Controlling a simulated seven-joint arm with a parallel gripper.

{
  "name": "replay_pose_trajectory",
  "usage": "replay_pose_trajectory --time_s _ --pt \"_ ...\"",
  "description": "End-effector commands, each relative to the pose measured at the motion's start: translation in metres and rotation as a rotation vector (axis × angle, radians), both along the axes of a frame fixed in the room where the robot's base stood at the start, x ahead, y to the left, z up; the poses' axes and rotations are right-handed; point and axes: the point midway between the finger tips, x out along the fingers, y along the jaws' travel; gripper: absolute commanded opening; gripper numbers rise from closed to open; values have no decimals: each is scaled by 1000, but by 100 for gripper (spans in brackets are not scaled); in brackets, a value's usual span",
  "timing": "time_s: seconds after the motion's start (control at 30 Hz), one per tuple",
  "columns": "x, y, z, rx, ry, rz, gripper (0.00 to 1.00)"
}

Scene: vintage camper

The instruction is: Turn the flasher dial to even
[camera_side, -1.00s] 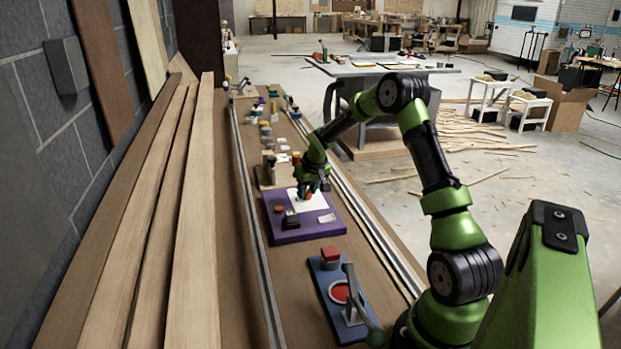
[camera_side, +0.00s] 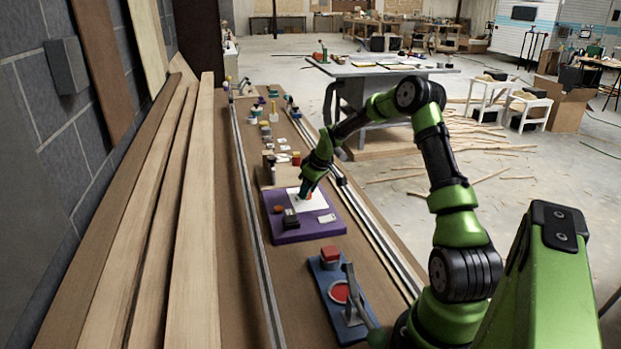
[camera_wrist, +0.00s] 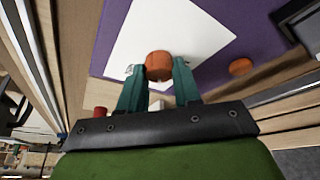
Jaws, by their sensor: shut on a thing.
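The flasher dial is an orange-brown round knob (camera_wrist: 158,66) on a white plate (camera_wrist: 195,40), which also shows in the side view (camera_side: 318,203). The plate lies on a purple board (camera_side: 305,234). My gripper (camera_wrist: 159,76) has its two teal fingers closed on opposite sides of the dial. In the side view my gripper (camera_side: 304,193) reaches down to the plate and hides most of the dial. Small marks sit on the plate beside the fingers, but I cannot read them or tell where the dial points.
A smaller orange button (camera_wrist: 240,66) and a black block (camera_side: 290,219) sit on the purple board near the plate. A blue board (camera_side: 325,292) with a red block and lever stands nearer. Bottles and small items stand farther along the bench. Long planks (camera_side: 205,200) lie at left.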

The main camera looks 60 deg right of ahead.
Motion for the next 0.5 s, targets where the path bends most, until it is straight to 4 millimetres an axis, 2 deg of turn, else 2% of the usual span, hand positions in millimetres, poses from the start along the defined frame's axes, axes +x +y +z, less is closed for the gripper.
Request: replay_pose_trajectory --time_s 0.2,0.23,0.4,0.5 --pt "-2 -1 0 0 4 -2 2" --pt "-2 -1 0 0 4 -2 34" --pt "-1 -1 0 0 3 -2 58" --pt "-1 0 0 0 2 -2 58"
